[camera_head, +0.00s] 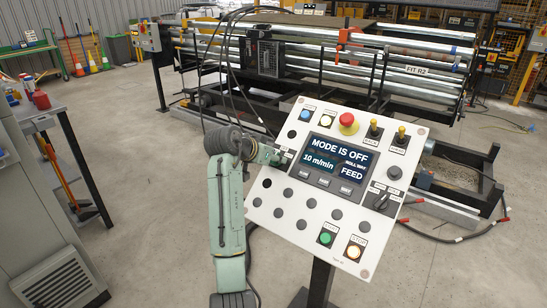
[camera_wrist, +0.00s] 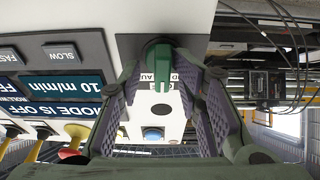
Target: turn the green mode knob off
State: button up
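The green mode knob (camera_wrist: 157,52) is on a dark plate at the top middle of the wrist view, its handle pointing down in that picture. My gripper (camera_wrist: 158,68) has its fingers spread on either side of the knob, with a gap seeming to show on the left side; whether a pad touches it is unclear. In the head view my gripper (camera_head: 274,156) reaches the left edge of the white control panel (camera_head: 318,217) and mostly hides the knob. The panel's display (camera_head: 335,160) reads "MODE IS OFF", "10 m/min" and "FEED".
A red emergency button (camera_head: 347,122) and yellow-tipped toggle switches (camera_head: 375,128) are along the panel top. A green button (camera_head: 326,238) and a lit button (camera_head: 354,251) are below. A roller machine stands behind. A grey table (camera_head: 40,112) is at left; floor between is clear.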

jog(key=shift+a, duration=0.1)
jog(key=v, duration=1.2)
